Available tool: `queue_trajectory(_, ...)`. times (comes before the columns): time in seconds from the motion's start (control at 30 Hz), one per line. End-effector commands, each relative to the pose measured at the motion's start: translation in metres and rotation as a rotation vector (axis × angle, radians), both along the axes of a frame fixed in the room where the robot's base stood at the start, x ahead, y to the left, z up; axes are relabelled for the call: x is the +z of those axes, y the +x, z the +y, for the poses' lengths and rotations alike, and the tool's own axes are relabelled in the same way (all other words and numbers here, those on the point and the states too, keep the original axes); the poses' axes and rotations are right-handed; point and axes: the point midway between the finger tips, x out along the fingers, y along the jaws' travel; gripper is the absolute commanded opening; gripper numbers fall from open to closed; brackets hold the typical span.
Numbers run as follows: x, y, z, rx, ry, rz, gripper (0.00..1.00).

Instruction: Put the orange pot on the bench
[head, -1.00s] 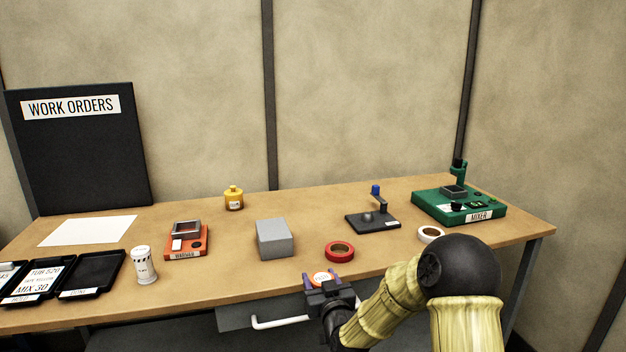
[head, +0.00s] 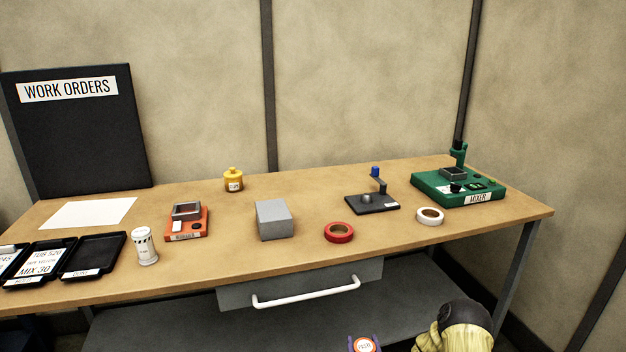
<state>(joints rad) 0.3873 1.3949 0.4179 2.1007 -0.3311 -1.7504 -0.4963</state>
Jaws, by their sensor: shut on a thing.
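The orange pot (head: 365,346), with a white label on top, shows at the bottom edge of the head view. My gripper (head: 365,343) is shut on it, with one purple finger on each side. The lower part of the pot and most of my gripper are cut off by the frame edge. The pot is in front of the bench (head: 290,190), below its front edge in the picture and apart from its top.
A drawer handle (head: 305,294) juts out below. Bare bench lies along the front edge.

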Motion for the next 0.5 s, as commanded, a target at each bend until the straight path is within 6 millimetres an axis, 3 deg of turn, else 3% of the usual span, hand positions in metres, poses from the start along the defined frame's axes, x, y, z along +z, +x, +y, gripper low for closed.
queue_trajectory(0.3, -0.033, -0.025, -0.014, -0.05, 0.001, 0.001, 0.23)
queue_trajectory(0.5, 0.001, -0.021, -0.014, -0.042, -0.003, -0.002, 0.23)
